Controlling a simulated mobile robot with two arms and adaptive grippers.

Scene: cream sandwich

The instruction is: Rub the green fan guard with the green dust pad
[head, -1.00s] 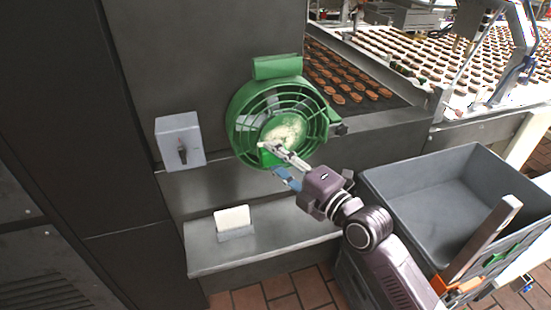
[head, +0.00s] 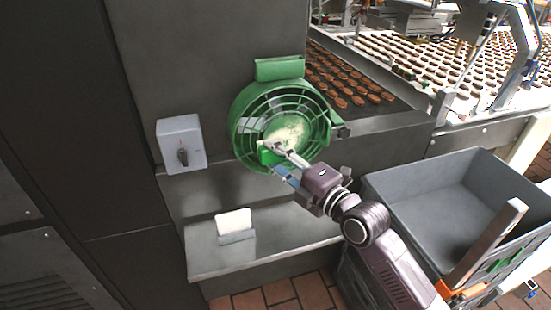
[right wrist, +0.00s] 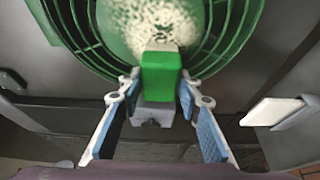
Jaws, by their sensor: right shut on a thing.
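The green fan guard (head: 311,108) is a round grille on the front of a dark metal machine. A pale, speckled dusty patch (head: 290,133) covers its middle; this patch also shows in the right wrist view (right wrist: 150,25). My right gripper (head: 272,157) is shut on the green dust pad (head: 267,154), at the lower part of the guard. In the right wrist view, the pad (right wrist: 160,77) stands between the fingertips, in front of the guard's lower middle; I cannot tell whether it touches. My left gripper is not in view.
A grey switch box (head: 181,143) with a dark knob is left of the guard. A white pad in a grey holder (head: 236,237) stands on the metal shelf (head: 275,249) below. A grey crate (head: 400,184) is at right. A conveyor with biscuits (head: 350,84) runs behind.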

